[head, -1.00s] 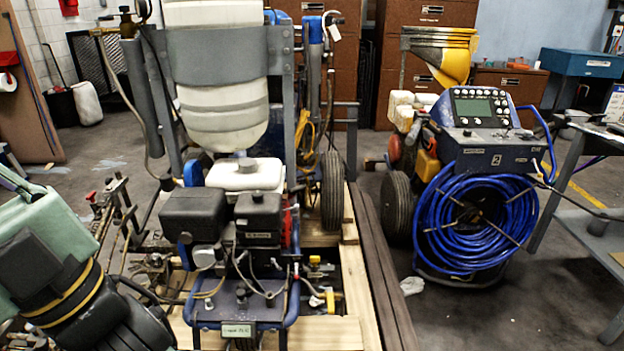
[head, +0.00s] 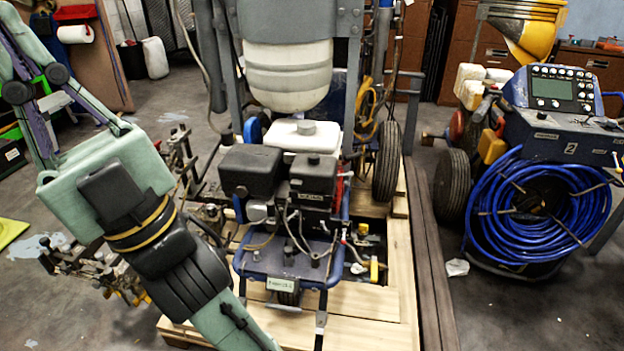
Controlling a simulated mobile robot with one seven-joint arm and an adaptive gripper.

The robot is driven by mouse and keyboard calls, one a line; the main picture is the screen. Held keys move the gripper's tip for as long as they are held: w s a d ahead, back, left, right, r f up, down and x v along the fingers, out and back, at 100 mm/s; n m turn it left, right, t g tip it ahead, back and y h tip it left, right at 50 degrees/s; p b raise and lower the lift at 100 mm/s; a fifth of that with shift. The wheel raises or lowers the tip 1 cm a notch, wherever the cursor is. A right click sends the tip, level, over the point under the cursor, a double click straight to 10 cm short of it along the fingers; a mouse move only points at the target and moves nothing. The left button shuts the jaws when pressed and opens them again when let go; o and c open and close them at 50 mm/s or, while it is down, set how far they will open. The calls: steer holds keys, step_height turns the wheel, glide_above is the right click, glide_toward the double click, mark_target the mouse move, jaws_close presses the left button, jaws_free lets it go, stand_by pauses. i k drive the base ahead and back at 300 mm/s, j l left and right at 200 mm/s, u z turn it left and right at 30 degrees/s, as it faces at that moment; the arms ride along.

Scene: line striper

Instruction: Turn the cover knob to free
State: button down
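The line striper's engine (head: 282,185) stands in the middle of the head view, under a white tank (head: 305,136). On its right side is a black box-like cover (head: 312,178). A small dark knob (head: 314,158) sits on top of this cover. It is too small to tell how far it is turned. My arm (head: 160,235), green and black, comes down at the left and leaves the picture at the bottom edge. My gripper is not visible. The arm shows apart from the knob, to its lower left in the picture.
The striper stands on a wooden pallet (head: 350,300). A second machine with a coiled blue hose (head: 540,210) stands at the right. Metal linkage parts (head: 105,270) are at the left, partly behind my arm. Grey floor is open at the far left.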

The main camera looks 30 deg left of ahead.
mark_target(313, 158)
steer(key=i+j, duration=0.1)
steer(key=i, duration=0.4)
steer(key=i+j+u, duration=0.1)
steer(key=i, duration=0.4)
